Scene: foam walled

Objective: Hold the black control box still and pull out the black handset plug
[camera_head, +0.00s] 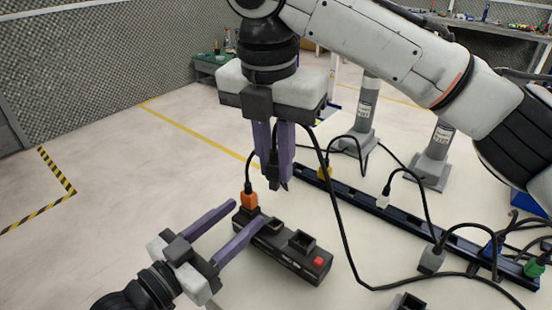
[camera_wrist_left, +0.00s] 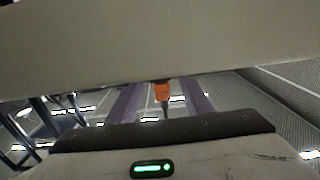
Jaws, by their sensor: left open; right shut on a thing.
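The black control box (camera_head: 287,254) lies on the pale tabletop, with a red button and open sockets on top. An orange plug (camera_head: 249,200) stands in its far left end; it also shows in the left wrist view (camera_wrist_left: 162,91). My left gripper (camera_head: 249,211) is open at that end, one finger left of the box and the other overlapping its near side; contact cannot be told. My right gripper (camera_head: 279,186) points down, shut on the black handset plug (camera_head: 273,172), largely hidden between its fingers. The plug appears above the box, clear of the sockets.
A long dark socket rail (camera_head: 365,199) runs behind and right of the box, with several coloured plugs. A black cable (camera_head: 337,226) loops across the table. Grey posts (camera_head: 431,158) stand behind. Another black socketed part (camera_head: 408,302) lies at the near edge.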

